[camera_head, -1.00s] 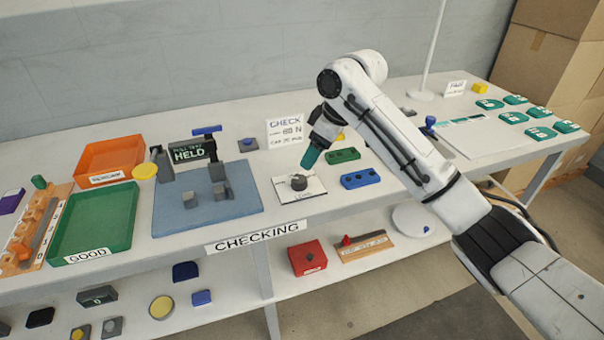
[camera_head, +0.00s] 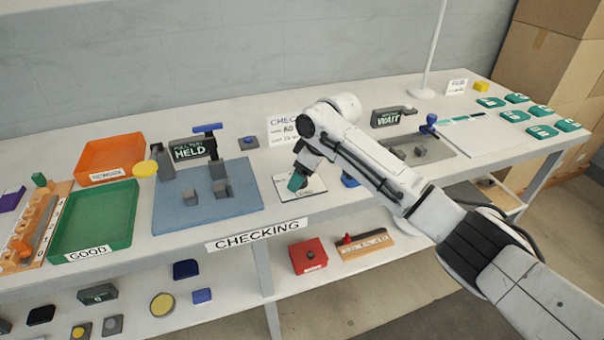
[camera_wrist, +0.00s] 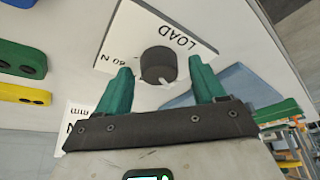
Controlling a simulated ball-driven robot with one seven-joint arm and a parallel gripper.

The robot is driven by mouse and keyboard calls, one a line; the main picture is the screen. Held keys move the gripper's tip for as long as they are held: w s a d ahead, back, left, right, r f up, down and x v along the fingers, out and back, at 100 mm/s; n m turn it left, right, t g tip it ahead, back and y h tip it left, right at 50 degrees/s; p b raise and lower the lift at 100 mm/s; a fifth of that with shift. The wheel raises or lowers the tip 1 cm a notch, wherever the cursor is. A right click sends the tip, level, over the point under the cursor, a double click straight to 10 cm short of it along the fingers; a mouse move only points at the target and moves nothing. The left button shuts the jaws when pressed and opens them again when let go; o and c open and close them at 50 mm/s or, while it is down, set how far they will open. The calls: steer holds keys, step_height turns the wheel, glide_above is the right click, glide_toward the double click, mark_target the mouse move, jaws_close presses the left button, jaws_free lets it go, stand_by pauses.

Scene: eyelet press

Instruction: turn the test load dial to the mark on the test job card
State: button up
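The test load dial (camera_wrist: 158,65) is a dark round knob with a white pointer, on a white plate (camera_wrist: 188,32) marked LOAD with a small figure in N. In the wrist view my gripper (camera_wrist: 159,70) is open, with one green finger on each side of the knob. Whether the fingers touch it I cannot tell. In the head view my gripper (camera_head: 297,181) is low over the plate (camera_head: 316,190) and hides most of the dial. The white CHECK card (camera_head: 282,130) stands behind, partly covered by my arm; its figure is hard to read.
A blue mat (camera_head: 240,203) with a HELD fixture (camera_head: 192,150) lies left of the plate. A blue block (camera_head: 349,181) is close on the right, partly behind my arm. A WAIT fixture (camera_head: 388,118) stands further right. Green (camera_head: 120,222) and orange (camera_head: 128,150) trays are at left.

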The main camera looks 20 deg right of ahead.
steer(key=c, duration=1)
